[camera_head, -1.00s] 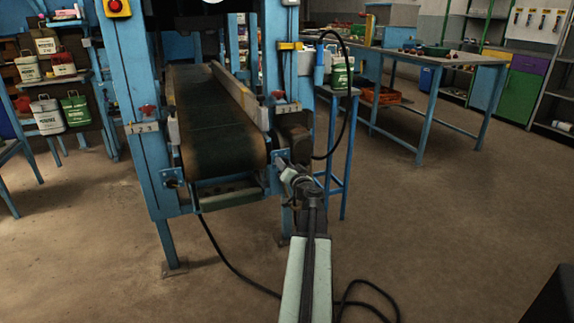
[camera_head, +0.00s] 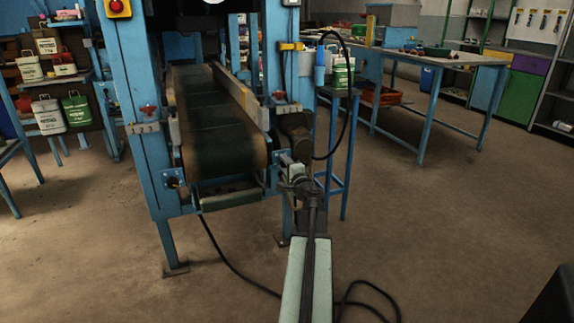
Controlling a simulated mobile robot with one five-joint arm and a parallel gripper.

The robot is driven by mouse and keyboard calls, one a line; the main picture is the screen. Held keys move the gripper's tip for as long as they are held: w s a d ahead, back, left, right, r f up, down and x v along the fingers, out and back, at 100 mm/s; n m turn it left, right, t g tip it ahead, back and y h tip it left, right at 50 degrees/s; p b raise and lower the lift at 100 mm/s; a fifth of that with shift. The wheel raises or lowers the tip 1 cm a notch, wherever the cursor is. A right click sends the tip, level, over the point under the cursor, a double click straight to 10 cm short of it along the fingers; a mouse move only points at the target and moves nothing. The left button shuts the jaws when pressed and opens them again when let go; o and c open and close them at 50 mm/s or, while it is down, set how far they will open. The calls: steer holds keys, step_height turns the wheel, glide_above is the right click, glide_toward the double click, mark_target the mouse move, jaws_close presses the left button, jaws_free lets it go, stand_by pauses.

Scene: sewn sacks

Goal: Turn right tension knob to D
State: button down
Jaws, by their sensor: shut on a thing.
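The conveyor (camera_head: 214,130) stands ahead in a blue frame, its belt end facing me. A dark round knob (camera_head: 173,182) sits on the blue bracket at the left of the belt end. My gripper (camera_head: 285,163) is at the matching bracket (camera_head: 272,181) on the right of the belt end. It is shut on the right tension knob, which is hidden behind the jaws. The letter marks around that knob cannot be read.
Red knobs sit above on the left post (camera_head: 149,110) and right post (camera_head: 278,95). A small blue stand (camera_head: 345,150) is close to the right of my gripper. A black cable (camera_head: 230,265) lies on the otherwise open floor.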

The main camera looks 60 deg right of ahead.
steer(key=m, duration=2.6)
steer(key=shift+s+d, duration=0.2)
steer(key=shift+s, duration=0.05)
steer(key=shift+m, duration=0.3)
steer(key=c, duration=0.9)
jaws_free()
steer(key=shift+w, duration=0.1)
steer(key=v, duration=0.8)
